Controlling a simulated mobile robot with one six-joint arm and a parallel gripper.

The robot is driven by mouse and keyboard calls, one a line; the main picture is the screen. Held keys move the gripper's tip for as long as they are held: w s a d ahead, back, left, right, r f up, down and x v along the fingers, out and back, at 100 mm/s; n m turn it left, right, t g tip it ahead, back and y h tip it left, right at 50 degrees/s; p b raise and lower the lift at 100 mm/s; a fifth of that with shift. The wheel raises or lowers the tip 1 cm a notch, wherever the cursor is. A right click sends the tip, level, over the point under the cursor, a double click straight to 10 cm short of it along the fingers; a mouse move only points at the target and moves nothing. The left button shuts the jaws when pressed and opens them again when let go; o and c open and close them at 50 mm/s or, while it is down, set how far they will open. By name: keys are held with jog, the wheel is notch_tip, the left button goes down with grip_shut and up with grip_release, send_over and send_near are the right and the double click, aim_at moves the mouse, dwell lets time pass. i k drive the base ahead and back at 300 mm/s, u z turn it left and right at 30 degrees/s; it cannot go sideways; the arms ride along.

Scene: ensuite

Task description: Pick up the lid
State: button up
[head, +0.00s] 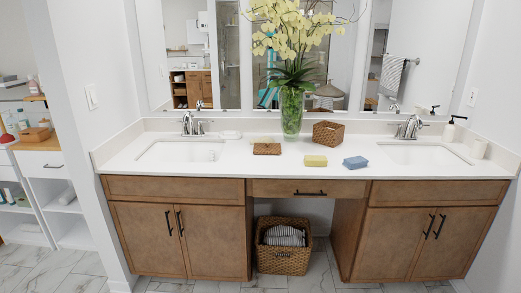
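A small flat brown woven piece (267,149) lies on the white counter in front of the vase, left of the middle. It may be the lid, but it is too small to tell for sure. A brown woven box (328,133) stands on the counter right of the vase; I cannot tell whether its top is open. My gripper is not in view.
A glass vase (291,112) with yellow flowers stands at the back. A yellow block (315,161) and blue block (356,162) lie near the front edge. Sinks (180,152) are at both sides. A basket (284,258) stands under the counter. Floor in front is clear.

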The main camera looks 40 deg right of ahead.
aim_at(259, 148)
jog(key=u, duration=0.2)
jog(key=i, duration=0.95)
jog(key=z, duration=0.25)
